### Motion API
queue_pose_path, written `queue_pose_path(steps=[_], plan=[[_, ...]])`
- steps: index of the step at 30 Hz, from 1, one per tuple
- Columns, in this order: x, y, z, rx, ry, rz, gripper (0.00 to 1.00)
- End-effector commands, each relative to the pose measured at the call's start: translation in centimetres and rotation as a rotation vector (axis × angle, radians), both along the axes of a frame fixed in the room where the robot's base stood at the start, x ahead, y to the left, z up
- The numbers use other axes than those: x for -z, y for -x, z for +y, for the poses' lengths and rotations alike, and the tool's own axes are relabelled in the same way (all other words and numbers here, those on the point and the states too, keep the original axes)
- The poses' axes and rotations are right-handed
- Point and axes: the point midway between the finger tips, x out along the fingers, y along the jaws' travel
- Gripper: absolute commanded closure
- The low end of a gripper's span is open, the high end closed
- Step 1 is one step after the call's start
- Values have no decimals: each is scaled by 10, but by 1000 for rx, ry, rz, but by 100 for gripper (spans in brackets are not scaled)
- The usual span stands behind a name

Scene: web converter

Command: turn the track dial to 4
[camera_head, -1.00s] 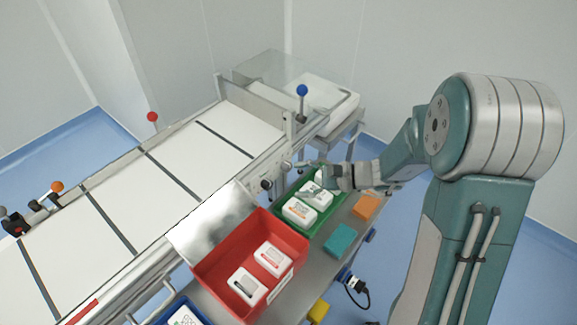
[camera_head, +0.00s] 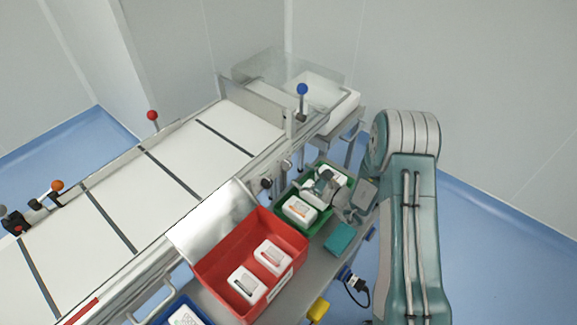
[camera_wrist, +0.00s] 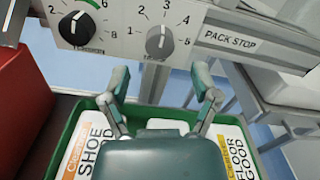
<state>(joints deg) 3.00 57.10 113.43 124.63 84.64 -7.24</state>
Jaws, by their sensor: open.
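The left dial (camera_wrist: 78,29) has a green arc and higher numbers. In the head view the right dial (camera_head: 286,165) and left dial (camera_head: 266,183) are small. My gripper (camera_wrist: 160,77) is open and empty, its fingertips just below and in front of the right dial, apart from it. It also shows above the green bin in the head view (camera_head: 322,181).
A green bin (camera_wrist: 68,135) with white boxes lies under my gripper. A red bin (camera_head: 297,243) stands beside it, with a teal block (camera_head: 341,239) nearby. A PACK STOP label (camera_wrist: 230,40) is right of the dials. A blue-knobbed lever (camera_head: 302,90) rises above the panel.

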Motion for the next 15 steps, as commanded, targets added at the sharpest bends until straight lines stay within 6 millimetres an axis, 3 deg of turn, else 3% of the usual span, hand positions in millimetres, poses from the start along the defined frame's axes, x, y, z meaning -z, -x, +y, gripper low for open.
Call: queue_pose_path(steps=[6,15], plan=[[0,-22,31,-3,0,-1,21],[0,-33,43,-1,1,1,21]])
